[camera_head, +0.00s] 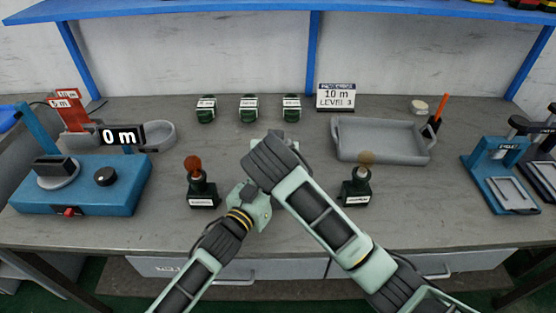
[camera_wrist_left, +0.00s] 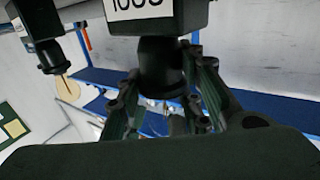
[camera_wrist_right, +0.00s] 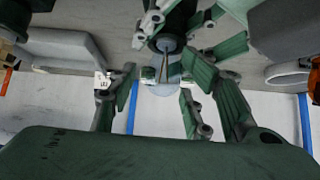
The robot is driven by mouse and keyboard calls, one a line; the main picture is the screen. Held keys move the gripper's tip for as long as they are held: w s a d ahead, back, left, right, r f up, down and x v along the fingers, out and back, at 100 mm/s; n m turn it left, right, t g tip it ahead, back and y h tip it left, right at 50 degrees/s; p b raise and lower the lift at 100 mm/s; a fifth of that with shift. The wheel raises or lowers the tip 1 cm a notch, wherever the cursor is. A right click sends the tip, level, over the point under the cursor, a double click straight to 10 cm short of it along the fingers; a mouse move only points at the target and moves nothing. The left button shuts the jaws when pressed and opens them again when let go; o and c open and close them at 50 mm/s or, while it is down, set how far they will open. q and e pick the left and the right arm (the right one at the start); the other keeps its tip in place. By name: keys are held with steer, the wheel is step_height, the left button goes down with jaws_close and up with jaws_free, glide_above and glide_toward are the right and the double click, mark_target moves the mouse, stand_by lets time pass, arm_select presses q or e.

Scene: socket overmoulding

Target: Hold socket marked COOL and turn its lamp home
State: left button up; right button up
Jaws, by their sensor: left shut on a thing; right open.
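My left gripper (camera_head: 256,205) is shut on a dark socket; in the left wrist view its fingers (camera_wrist_left: 163,72) close around the socket's neck (camera_wrist_left: 158,52). The socket's white label (camera_wrist_left: 140,8) is upside down, partly cut off, and appears to read COOL. In the right wrist view a clear lamp (camera_wrist_right: 165,72) meets the socket's dark end (camera_wrist_right: 170,22). My right gripper's fingers (camera_wrist_right: 160,78) are open on either side of the lamp. In the head view my right gripper (camera_head: 276,158) hides the socket and lamp; how deep the lamp sits cannot be told.
A grey tray (camera_head: 385,158), several small labelled pieces and a level sign (camera_head: 336,97) are behind. A blue device (camera_head: 125,190) stands left, a blue press (camera_head: 487,175) right.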

steer(key=v, duration=0.7)
steer(key=shift+s+r, duration=0.2)
steer(key=shift+s, duration=0.05)
arm_select(q)
steer(key=o, duration=1.3)
